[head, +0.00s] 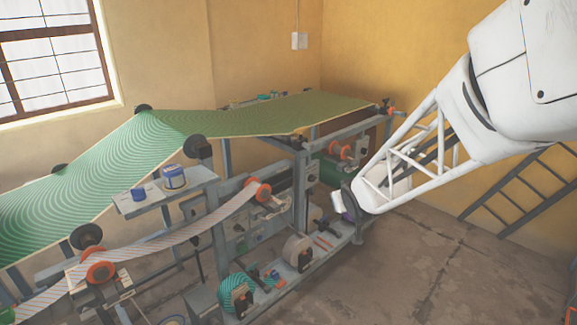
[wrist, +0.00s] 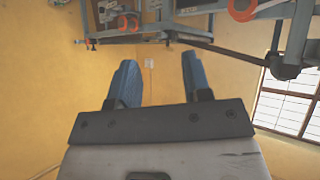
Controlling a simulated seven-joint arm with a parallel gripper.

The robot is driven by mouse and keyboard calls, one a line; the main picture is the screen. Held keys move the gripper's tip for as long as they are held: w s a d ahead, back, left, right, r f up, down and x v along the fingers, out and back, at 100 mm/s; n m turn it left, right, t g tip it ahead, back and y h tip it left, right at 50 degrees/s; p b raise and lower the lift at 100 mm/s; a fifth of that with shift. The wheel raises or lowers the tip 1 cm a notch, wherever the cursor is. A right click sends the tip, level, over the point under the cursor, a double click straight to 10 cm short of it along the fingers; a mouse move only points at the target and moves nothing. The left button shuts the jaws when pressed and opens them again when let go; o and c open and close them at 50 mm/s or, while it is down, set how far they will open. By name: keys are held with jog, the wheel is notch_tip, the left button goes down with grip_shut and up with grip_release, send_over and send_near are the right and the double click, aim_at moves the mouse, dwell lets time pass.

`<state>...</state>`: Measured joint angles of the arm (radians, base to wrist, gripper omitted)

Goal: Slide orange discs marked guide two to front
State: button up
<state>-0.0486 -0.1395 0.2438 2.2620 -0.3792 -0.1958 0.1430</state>
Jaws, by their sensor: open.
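Orange discs also show at the top of the wrist view, one right of centre (wrist: 241,10) and one left of centre (wrist: 107,22). No guide marking is readable. My gripper (wrist: 158,75) is open and empty, its two blue fingers apart and touching nothing. In the head view, my gripper end (head: 343,205) hangs beside the machine's right end, its fingers hard to make out.
The grey machine frame (head: 302,190) stands close left of my gripper. A teal roll (head: 236,291) and other rollers sit low at its front. A small shelf (head: 190,187) holds blue cans. A dark ladder-like rack (head: 520,195) leans at right. Floor (head: 430,265) at right is clear.

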jog(key=w+a+f+n+t+y, duration=0.25)
jog(key=w+a+f+y, duration=0.25)
jog(key=w+a+f, duration=0.4)
jog(key=n+y, duration=0.3)
jog(key=y, duration=0.3)
send_near(277, 208)
jog(key=shift+g+x, duration=0.25)
jog(key=shift+x, duration=1.3)
jog(key=shift+w+d+r, duration=0.1)
jog(key=shift+w, duration=0.05)
jog(key=shift+x, duration=3.85)
